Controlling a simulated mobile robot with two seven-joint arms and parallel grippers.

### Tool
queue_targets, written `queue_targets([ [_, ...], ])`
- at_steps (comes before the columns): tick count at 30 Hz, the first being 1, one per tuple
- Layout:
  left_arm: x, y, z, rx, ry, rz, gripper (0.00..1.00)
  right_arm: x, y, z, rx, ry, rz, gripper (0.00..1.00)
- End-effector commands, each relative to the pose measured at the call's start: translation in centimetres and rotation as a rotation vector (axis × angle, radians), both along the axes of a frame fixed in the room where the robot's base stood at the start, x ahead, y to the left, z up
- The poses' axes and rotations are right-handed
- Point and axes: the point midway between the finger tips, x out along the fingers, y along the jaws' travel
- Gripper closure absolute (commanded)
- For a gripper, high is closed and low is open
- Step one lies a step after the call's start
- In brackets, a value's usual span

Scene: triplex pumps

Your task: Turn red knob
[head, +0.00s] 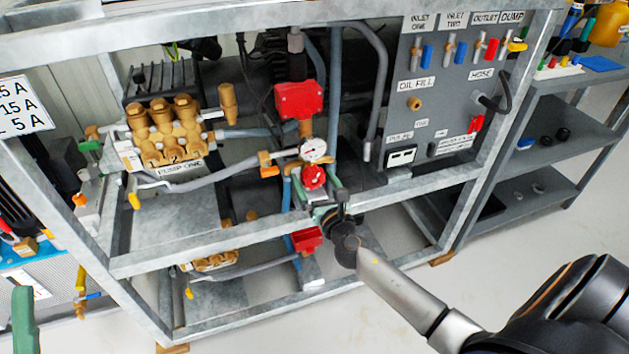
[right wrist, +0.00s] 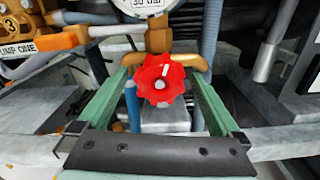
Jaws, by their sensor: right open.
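The red knob (head: 314,177) is a round, lobed handwheel below the white pressure gauge (head: 314,150) on the pump piping. It also shows large in the right wrist view (right wrist: 160,79), with a white mark on its face. My right gripper (head: 322,196) comes in from the lower right and is at the knob. In the right wrist view its two green fingers (right wrist: 160,85) are open, one on each side of the knob, with a gap on both sides.
A grey metal frame surrounds the pumps, and its front rail (head: 190,250) passes close to my right gripper. A red box (head: 299,100) sits above the gauge. A brass pump (head: 165,130) stands at left. A grey panel (head: 440,95) with coloured valve handles is at right.

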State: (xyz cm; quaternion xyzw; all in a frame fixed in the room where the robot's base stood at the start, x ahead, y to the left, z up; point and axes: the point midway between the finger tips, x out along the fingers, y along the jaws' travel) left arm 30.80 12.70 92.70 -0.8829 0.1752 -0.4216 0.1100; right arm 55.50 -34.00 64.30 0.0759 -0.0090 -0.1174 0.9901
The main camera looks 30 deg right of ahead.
Motion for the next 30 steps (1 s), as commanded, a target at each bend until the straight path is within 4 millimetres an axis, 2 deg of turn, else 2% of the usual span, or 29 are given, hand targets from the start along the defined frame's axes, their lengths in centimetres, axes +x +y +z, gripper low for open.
queue_targets([
  [6, -0.05, -0.12, -0.09, 0.007, 0.001, -0.005, 0.5, 0.03, 0.02, 0.01, 0.0, 0.0, 0.0, 0.0],
  [27, -0.08, -0.12, -0.33, 0.005, 0.011, -0.004, 0.5, -0.02, 0.01, 0.0, 0.0, 0.0, 0.0, 0.79],
  [30, -0.07, -0.1, -0.31, 0.003, 0.011, -0.003, 0.5, -0.02, 0.02, -0.01, 0.0, 0.0, 0.0, 0.84],
])
